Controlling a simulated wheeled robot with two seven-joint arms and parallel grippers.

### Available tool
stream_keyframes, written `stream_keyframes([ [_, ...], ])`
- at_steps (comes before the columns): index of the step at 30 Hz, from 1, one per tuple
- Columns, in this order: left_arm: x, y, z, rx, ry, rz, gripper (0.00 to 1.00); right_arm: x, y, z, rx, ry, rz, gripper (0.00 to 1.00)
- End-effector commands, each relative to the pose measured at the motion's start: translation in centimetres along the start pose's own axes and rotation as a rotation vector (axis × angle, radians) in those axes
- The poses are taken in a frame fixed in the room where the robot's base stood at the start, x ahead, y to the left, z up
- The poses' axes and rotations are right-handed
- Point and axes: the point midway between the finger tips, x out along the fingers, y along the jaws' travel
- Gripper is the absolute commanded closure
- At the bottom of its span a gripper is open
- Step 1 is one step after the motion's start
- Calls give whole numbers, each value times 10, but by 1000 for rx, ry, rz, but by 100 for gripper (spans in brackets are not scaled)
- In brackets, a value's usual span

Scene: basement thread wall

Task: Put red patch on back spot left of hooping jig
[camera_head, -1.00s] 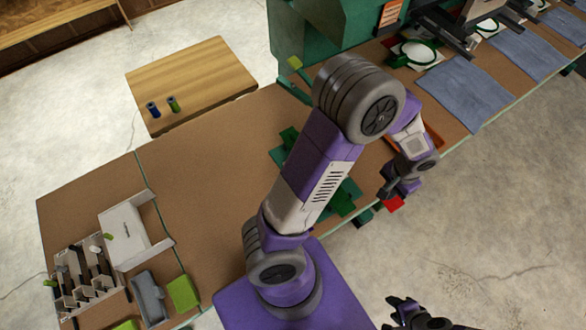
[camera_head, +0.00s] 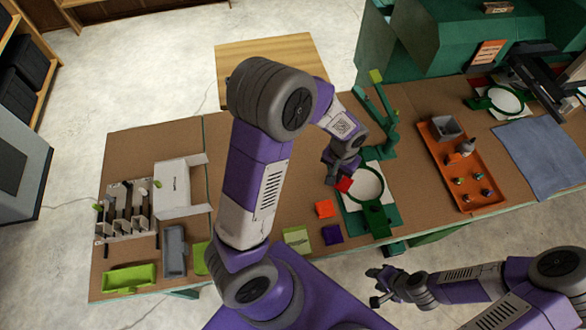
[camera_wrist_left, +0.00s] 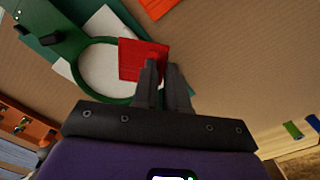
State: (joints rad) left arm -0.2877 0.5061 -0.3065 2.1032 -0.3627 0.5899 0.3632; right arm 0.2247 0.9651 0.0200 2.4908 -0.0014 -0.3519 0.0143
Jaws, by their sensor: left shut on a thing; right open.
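A red patch (camera_head: 344,185) is held by my left gripper (camera_head: 338,174) at the left edge of the hooping jig (camera_head: 378,218). The jig is green with a white round hoop area (camera_head: 367,184). In the left wrist view, the red patch (camera_wrist_left: 138,58) overlaps the hoop's green ring, and the left fingers (camera_wrist_left: 163,72) are shut on its edge; its height above the table is unclear. An orange patch (camera_head: 325,208) and a purple patch (camera_head: 332,234) lie left of the jig. My right gripper (camera_head: 376,287) is open and empty, off the table's front edge.
An orange tray (camera_head: 462,170) with small items stands right of the jig. A green upright stand (camera_head: 383,118) is behind the jig. A white box (camera_head: 180,188) and a rack (camera_head: 126,207) stand at left.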

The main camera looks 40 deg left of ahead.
Motion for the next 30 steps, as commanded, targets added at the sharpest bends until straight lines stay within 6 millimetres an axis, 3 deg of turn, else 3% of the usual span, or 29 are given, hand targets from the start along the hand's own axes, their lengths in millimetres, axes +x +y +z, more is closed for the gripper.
stream_keyframes([
  [6, -4, -21, 12, -365, -16, 11, 100, -44, -16, 2, 1, 1, 0, 57],
  [13, 0, -48, 24, -740, -5, 0, 100, -73, -27, 3, 0, 1, 0, 57],
  [17, 4, -54, 27, -821, 2, -4, 100, -75, -28, 3, 0, 1, 0, 57],
  [30, 40, -54, 27, -826, 3, -3, 100, -48, -18, 2, 0, 0, 0, 57],
])
